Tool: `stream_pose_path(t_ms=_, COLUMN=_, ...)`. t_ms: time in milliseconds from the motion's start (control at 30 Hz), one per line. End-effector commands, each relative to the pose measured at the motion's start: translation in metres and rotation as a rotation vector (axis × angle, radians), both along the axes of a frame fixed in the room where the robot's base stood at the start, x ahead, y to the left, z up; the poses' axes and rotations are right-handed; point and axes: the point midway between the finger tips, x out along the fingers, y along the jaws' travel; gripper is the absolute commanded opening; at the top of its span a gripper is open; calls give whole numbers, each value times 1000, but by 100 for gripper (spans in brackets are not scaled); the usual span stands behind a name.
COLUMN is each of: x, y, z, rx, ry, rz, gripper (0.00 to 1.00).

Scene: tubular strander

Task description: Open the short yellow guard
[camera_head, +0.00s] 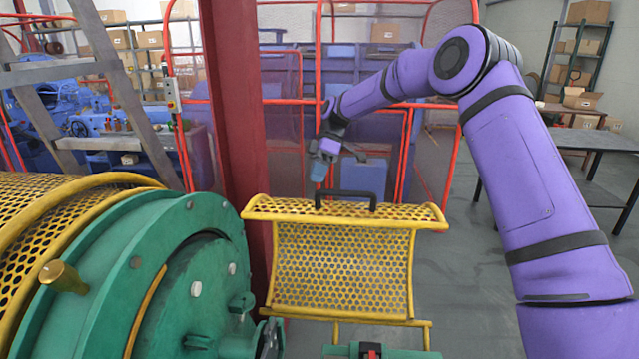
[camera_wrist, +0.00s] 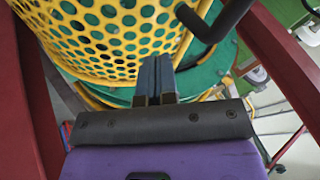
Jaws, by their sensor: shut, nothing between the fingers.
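The short yellow guard (camera_head: 342,268) is a perforated panel in a yellow frame, standing upright with a curved top lip. A black bar handle (camera_head: 346,193) is fixed on that lip. My gripper (camera_head: 319,172) is just above the handle's left end in the head view. In the wrist view, my gripper (camera_wrist: 154,62) has its fingers together and empty. The yellow guard mesh (camera_wrist: 95,40) lies beyond the fingertips there, and the black handle (camera_wrist: 213,22) is to their upper right, apart from them. Whether the fingers touch the guard is unclear.
A green round machine housing (camera_head: 175,265) and a longer yellow mesh guard (camera_head: 30,210) stand at the left. A dark red post (camera_head: 238,110) rises close behind and left of the short guard. Red-framed fencing (camera_head: 300,120) is behind. Grey floor (camera_head: 470,270) is clear at right.

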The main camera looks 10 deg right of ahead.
Motion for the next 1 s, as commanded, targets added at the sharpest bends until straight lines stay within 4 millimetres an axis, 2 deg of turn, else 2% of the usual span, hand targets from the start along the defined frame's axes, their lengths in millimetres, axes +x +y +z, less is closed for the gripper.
stream_pose_path(t_ms=100, x=-16, y=1, z=-1, rx=-1, ry=0, rz=0, gripper=0)
stream_pose_path(t_ms=300, x=-33, y=3, z=-5, rx=-2, ry=1, rz=-1, gripper=0)
stream_pose_path(t_ms=833, x=-40, y=4, z=-6, rx=-1, ry=-3, rz=-1, gripper=0)
stream_pose_path(t_ms=1000, x=-57, y=10, z=-6, rx=-12, ry=-35, rz=0, gripper=0)
